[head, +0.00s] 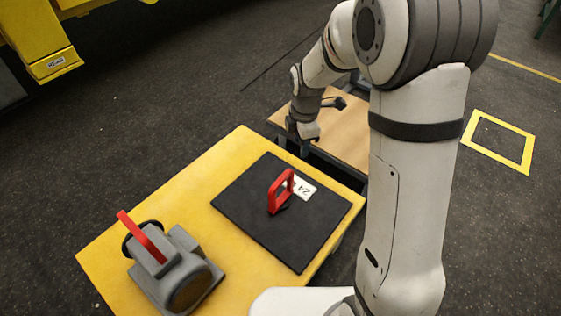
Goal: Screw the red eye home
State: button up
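A red eye (273,196), a squared loop, stands upright on a black mat (252,222) on the yellow table. A grey machine part (178,270) with a round end sits at the table's left, with a red bar (141,236) slanting up from its top. My gripper (303,146) hangs beyond the mat's far edge, near the gap between the yellow table and a wooden table. It is apart from the red eye and the grey part. Its fingers are too small and dark to tell whether they are open.
A white tag reading 24 (304,189) lies on the mat behind the red eye. The wooden table (345,135) stands behind the yellow table (165,200). A yellow machine (35,35) is at upper left. The yellow table's far-left surface is clear.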

aim_at(281, 177)
jog(key=w+a+f+n, duration=0.1)
jog(key=f+n, duration=0.1)
jog(key=f, duration=0.2)
jog(key=w+a+f+n+b, duration=0.1)
jog(key=a+f+n, duration=0.1)
jog(key=f+n, duration=0.1)
jog(key=w+a+f+n, duration=0.2)
jog(key=f, duration=0.4)
jog(key=shift+a+g+b, duration=0.2)
jog(key=shift+g+b, duration=0.1)
jog(key=shift+g, duration=0.1)
jog(key=shift+n, duration=0.3)
notch_tip(281, 177, down, 8)
jog(key=shift+w+r, duration=0.1)
grip_shut()
jog(key=shift+a, duration=0.2)
jog(key=shift+d, duration=0.1)
